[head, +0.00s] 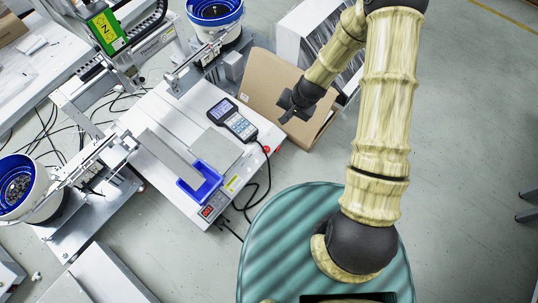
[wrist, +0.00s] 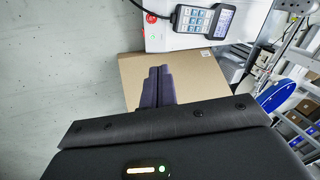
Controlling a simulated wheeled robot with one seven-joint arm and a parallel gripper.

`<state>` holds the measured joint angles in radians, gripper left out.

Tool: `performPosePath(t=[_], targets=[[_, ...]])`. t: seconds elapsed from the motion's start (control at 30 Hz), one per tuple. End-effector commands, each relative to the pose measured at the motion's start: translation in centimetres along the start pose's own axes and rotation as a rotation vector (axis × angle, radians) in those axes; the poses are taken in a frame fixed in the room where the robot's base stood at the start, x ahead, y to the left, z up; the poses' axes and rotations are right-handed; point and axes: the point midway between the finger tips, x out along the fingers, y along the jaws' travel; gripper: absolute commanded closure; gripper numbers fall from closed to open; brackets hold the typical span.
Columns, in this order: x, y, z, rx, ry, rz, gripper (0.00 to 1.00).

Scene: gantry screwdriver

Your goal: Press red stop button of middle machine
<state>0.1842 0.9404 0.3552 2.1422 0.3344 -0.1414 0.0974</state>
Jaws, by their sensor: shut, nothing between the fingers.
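The middle machine (head: 165,112) has a white top plate. A small red button (head: 266,149) sits on its right side, near the handheld keypad controller (head: 232,119). In the wrist view the red button (wrist: 151,18) is at the top, left of the keypad controller (wrist: 198,20). My gripper (head: 284,118) is shut and empty, to the upper right of the button and apart from it, over the cardboard box. In the wrist view the dark fingers (wrist: 158,70) are together, below the button in the picture.
A blue tray (head: 206,190) and a red-lit display (head: 208,211) are at the machine's front. Blue bowl feeders (head: 215,12) stand at the back and left. A black cable loops beside the machine. Floor at right is clear.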

Motion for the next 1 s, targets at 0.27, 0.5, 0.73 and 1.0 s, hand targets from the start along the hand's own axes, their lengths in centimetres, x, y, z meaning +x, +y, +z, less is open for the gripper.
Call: performPosePath(t=[0.27, 0.5, 0.73, 1.0], targets=[[14.1, 2.7, 1.7, 0.152, -0.017, -0.033, 1.0], [18.9, 3.5, 2.4, 0.23, -0.019, -0.045, 1.0], [18.8, 3.4, 2.4, 0.233, -0.018, -0.046, 1.0], [19.7, 3.4, 2.5, 0.232, -0.019, -0.045, 1.0]])
